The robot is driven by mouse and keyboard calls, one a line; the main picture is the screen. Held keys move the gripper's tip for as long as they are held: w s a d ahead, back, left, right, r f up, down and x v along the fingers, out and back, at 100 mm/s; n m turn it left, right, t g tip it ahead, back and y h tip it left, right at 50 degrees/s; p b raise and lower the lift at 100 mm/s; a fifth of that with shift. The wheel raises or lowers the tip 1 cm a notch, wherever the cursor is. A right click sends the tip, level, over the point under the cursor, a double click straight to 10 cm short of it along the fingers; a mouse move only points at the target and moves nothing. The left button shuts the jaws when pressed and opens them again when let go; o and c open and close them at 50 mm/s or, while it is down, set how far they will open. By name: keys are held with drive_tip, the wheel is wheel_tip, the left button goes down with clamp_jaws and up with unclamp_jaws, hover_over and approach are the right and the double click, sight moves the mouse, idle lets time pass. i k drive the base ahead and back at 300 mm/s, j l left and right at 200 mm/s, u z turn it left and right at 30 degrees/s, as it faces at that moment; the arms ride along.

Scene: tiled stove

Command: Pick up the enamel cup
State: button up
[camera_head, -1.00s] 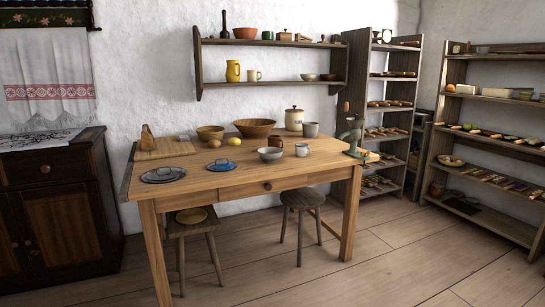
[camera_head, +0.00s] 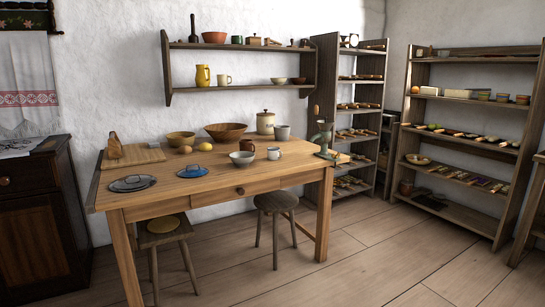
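A small white cup (camera_head: 273,153) with a dark rim stands upright on the wooden table (camera_head: 215,178), towards its right side; it looks like the enamel cup. A grey bowl (camera_head: 242,158) stands close to its left, and a brown mug (camera_head: 247,145) is behind and left of it. A larger grey mug (camera_head: 283,132) stands farther back. My gripper is not in view, and nothing covers the cup.
A green grinder (camera_head: 323,140) is clamped at the table's right end. Blue and grey flat lids (camera_head: 192,171) lie at the front left. Stools (camera_head: 277,203) stand under the table's front. The floor (camera_head: 350,250) in front and right is open.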

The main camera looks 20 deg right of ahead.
sight(274, 152)
drive_tip(key=i+l+z, duration=0.25)
drive_tip(key=i+l, duration=0.25)
drive_tip(key=i, duration=0.25)
drive_tip(key=i+l+z, duration=0.2)
drive_tip(key=i+l, duration=0.15)
drive_tip(key=i, duration=0.4)
drive_tip(key=i+l+z, duration=0.25)
drive_tip(key=i, duration=0.5)
drive_tip(key=i+z, duration=0.2)
drive_tip(key=i, duration=0.6)
